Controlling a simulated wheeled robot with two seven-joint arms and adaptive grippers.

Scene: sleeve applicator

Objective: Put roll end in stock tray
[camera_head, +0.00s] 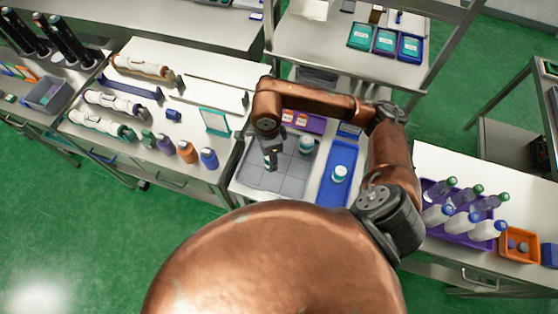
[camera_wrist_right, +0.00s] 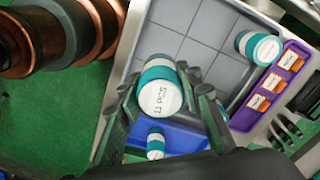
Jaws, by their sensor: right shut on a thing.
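A teal-and-white roll (camera_wrist_right: 160,88) with a printed end label, apparently reading "11 PCS", sits between the fingers of my right gripper (camera_wrist_right: 168,95) in the right wrist view. The gripper is shut on it. In the head view the right gripper (camera_head: 271,160) hangs over the left part of a grey gridded tray (camera_head: 268,184); the held roll is hardly visible there. A similar roll (camera_head: 306,145) stands on the grey tray's right side. Another roll (camera_head: 339,173) stands in a long blue tray (camera_head: 335,195) to the right. My left gripper is in neither view.
A purple tray (camera_head: 316,125) with orange-labelled packs lies behind the grey tray. Bottles and rollers occupy the left bench (camera_head: 190,105). A purple crate of bottles (camera_head: 433,193) and an orange bin (camera_head: 519,243) stand right. My right arm hides the front.

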